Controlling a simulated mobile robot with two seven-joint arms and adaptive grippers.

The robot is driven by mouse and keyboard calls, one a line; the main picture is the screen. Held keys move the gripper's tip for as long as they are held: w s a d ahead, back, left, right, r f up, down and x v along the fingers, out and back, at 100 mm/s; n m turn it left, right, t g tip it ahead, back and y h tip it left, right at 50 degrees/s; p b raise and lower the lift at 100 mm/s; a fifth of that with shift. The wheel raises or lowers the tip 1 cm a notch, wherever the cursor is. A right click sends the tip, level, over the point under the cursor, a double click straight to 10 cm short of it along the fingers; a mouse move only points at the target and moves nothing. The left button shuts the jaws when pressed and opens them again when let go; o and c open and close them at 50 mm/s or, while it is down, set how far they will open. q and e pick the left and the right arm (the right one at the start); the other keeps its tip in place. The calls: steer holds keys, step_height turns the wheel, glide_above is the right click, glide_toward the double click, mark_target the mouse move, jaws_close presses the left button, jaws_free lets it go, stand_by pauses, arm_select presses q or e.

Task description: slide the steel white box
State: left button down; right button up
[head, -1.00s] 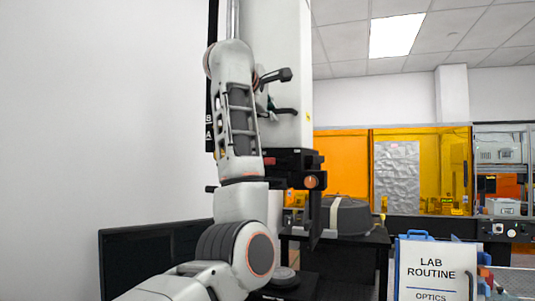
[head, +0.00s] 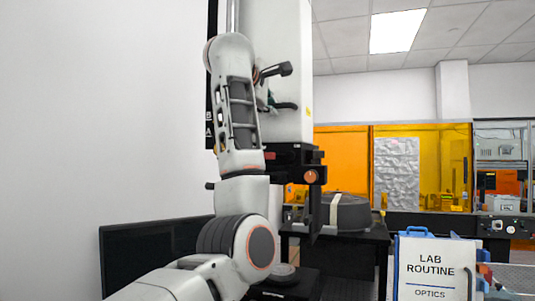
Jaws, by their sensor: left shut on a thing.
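The steel white box (head: 285,50) is tall and upright, in the upper middle of the head view, with its top cut off by the picture's edge. A shiny vertical rod runs beside its left side. My left gripper (head: 278,88) is at the box's lower left side, its dark fingers pointing right against the white face. It is shut on the box, but the exact grip point is partly hidden by my left arm. My right gripper is not in view.
A black carriage with an orange-marked knob (head: 311,176) sits below the box. A dark round case (head: 346,212) stands on a black table behind. A dark screen (head: 150,253) is at left and a "LAB ROUTINE" sign (head: 434,265) at lower right.

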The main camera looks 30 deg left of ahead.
arm_select(q)
steer(key=shift+s+r, duration=0.1)
steer(key=shift+r, duration=0.35)
stand_by(0.3)
steer(key=c, duration=2.1)
jaws_free()
steer(key=shift+f, duration=0.1)
steer(key=v, duration=1.2)
steer(key=shift+a, duration=0.1)
